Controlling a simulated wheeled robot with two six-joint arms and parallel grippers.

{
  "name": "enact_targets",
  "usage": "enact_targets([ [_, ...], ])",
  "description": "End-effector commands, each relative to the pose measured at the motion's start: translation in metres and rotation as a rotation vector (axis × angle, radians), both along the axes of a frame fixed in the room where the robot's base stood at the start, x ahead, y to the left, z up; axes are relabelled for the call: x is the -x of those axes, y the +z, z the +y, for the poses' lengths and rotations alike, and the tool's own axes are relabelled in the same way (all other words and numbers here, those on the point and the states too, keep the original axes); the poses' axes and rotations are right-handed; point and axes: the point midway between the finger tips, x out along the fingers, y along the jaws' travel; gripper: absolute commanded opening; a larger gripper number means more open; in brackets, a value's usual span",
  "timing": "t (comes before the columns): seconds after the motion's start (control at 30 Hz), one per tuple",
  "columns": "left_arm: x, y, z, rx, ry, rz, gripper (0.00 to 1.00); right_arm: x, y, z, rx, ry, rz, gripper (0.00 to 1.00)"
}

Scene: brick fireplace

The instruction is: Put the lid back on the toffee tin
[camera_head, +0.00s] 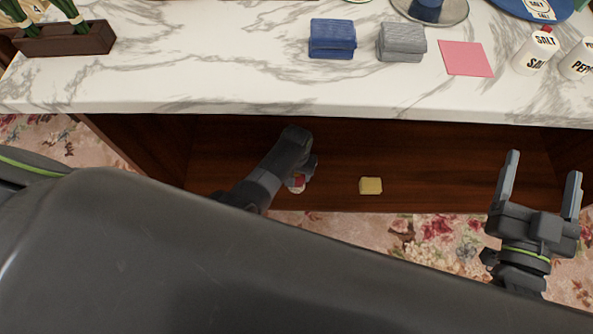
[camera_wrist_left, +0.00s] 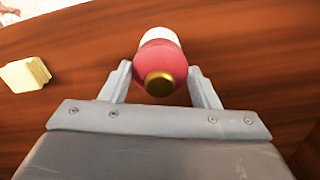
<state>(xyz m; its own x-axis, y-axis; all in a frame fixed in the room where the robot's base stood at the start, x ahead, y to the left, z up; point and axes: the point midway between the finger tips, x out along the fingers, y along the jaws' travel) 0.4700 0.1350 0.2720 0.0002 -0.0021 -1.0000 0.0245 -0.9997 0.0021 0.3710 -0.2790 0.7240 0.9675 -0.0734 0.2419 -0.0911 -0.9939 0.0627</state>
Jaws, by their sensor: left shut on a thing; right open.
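My left gripper (camera_head: 303,178) reaches under the marble top to the wooden shelf. It is shut on a red and white bottle-like thing (camera_head: 297,182), mostly hidden by the gripper in the head view. In the left wrist view this thing (camera_wrist_left: 160,55) sits between the fingers, with a round gold cap toward the camera. I cannot tell whether it touches the shelf. My right gripper (camera_head: 544,165) is open and empty at the right, in front of the shelf. I cannot make out a toffee tin or a loose lid in either view.
A pale yellow block (camera_head: 370,186) lies on the wooden shelf (camera_head: 450,165), right of my left gripper. The marble top (camera_head: 200,60) overhangs it, bearing a blue folded cloth (camera_head: 332,38), a grey one (camera_head: 401,42), a pink square (camera_head: 465,58) and a salt shaker (camera_head: 535,52).

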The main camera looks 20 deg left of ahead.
Motion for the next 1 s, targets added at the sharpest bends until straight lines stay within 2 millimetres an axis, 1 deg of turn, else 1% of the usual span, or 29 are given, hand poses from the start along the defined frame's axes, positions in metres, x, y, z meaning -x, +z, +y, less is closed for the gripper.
enact_targets([
  [0.27,-0.0001,-0.0002,0.0001,0.0,0.0,0.0,0.34,0.0,-0.0002,0.0,0.0,0.0,0.0,0.78],
  [0.3,0.0,-0.0002,0.0001,0.0,0.0,0.0,0.58,0.0,-0.0002,0.0,0.0,0.0,0.0,0.78],
  [0.47,0.0,-0.0002,0.0001,0.0,0.0,0.0,0.79,0.0,-0.0002,0.0,0.0,0.0,0.0,0.78],
  [0.5,0.0,-0.0002,0.0001,0.0,0.0,0.0,0.81,0.0,-0.0002,0.0,0.0,0.0,0.0,0.78],
  [0.67,0.0001,-0.0002,0.0001,0.0,0.0,0.0,0.81,0.0,-0.0002,0.0,0.0,0.0,0.0,0.78],
  [0.77,0.0002,-0.0003,0.0001,0.0,0.0,0.0,0.93,0.0,-0.0002,0.0,0.0,0.0,0.0,0.78],
  [0.8,0.0002,-0.0003,0.0001,0.0,0.0,0.0,0.98,0.0,-0.0002,0.0,0.0,0.0,0.0,0.78],
  [0.83,0.0002,-0.0003,0.0001,0.0,0.0,0.0,1.0,0.0,-0.0002,0.0,0.0,0.0,0.0,0.78],
  [1.0,0.0003,-0.0003,0.0001,0.0,0.0,0.001,1.0,0.0,-0.0002,0.0,0.0,0.0,0.0,0.78],
])
